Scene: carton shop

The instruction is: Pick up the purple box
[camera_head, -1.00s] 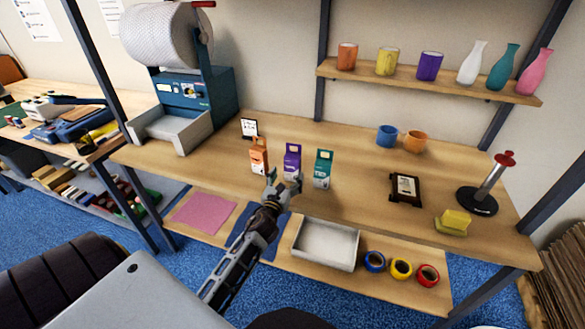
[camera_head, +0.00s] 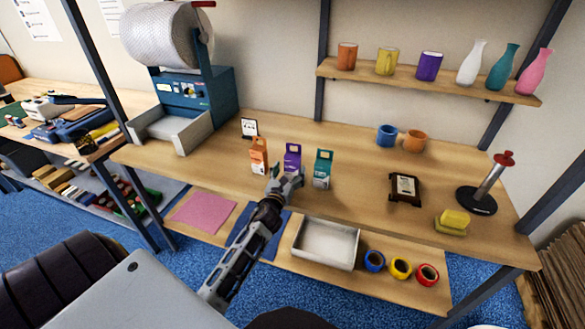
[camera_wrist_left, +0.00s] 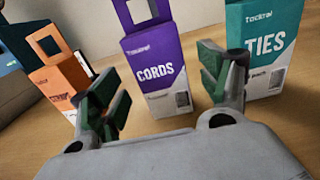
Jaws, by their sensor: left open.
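The purple box (camera_head: 292,156), a small upright carton with a cut-out handle on top, stands on the table between an orange box (camera_head: 259,155) and a teal box (camera_head: 323,168). In the left wrist view the purple box (camera_wrist_left: 163,62) reads "CORDS" and stands ahead, between my fingers. My left gripper (camera_head: 287,178) is open and empty just in front of it; its green-padded fingers also show in the left wrist view (camera_wrist_left: 160,90). In the head view the gripper hides the purple box's lower part. My right gripper is not in view.
The orange box (camera_wrist_left: 58,72) and teal box (camera_wrist_left: 262,45) stand close on either side. A small sign (camera_head: 249,127) stands behind left. A dark framed card stand (camera_head: 405,188) lies to the right. The table's front edge is below.

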